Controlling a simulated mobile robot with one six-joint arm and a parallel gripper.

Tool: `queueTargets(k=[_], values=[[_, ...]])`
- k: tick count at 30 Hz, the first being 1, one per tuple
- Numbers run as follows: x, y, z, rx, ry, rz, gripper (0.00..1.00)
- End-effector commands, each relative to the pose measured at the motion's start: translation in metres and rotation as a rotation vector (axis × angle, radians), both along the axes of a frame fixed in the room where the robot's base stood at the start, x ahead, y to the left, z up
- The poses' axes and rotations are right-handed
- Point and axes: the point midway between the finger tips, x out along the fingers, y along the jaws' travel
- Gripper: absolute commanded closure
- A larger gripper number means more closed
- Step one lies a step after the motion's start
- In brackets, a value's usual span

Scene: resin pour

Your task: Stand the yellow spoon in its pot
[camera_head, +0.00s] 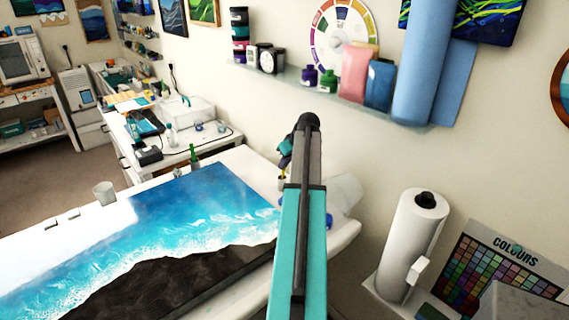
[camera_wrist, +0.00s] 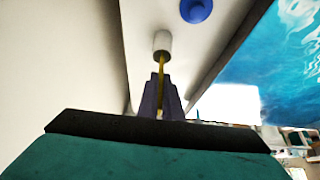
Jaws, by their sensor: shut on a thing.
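The yellow spoon (camera_wrist: 162,68) is a thin yellow stick between the dark fingers of my gripper (camera_wrist: 160,100) in the wrist view. Its far end meets the mouth of a small whitish pot (camera_wrist: 162,42); I cannot tell how deep it reaches. In the head view my gripper (camera_head: 285,155) is above the far edge of the white table, beside the wall. A short piece of the yellow spoon (camera_head: 282,173) shows below it, over the pot (camera_head: 283,185). The spoon looks close to upright. My arm hides part of this area.
A glossy blue-and-white wave panel (camera_head: 190,225) covers much of the table. A green stick (camera_head: 194,153) stands behind it, and a white cup (camera_head: 104,193) is at its left. A blue round thing (camera_wrist: 196,10) is near the pot. A shelf with bottles (camera_head: 328,80) hangs above.

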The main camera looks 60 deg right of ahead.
Motion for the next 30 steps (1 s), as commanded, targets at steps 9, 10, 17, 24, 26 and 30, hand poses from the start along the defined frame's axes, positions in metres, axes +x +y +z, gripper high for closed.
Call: queueTargets(k=[9,10,17,24,26,30], values=[[0.000,0.000,0.000,0.000,0.000,0.000,0.73],[0.000,0.000,0.000,0.000,0.000,0.000,0.73],[0.000,0.000,0.000,0.000,0.000,0.000,0.73],[-0.003,0.001,0.006,-0.001,-0.001,0.000,0.73],[-0.005,0.001,0.009,-0.001,-0.001,0.000,0.73],[-0.011,0.003,0.020,-0.002,-0.002,-0.002,0.73]])
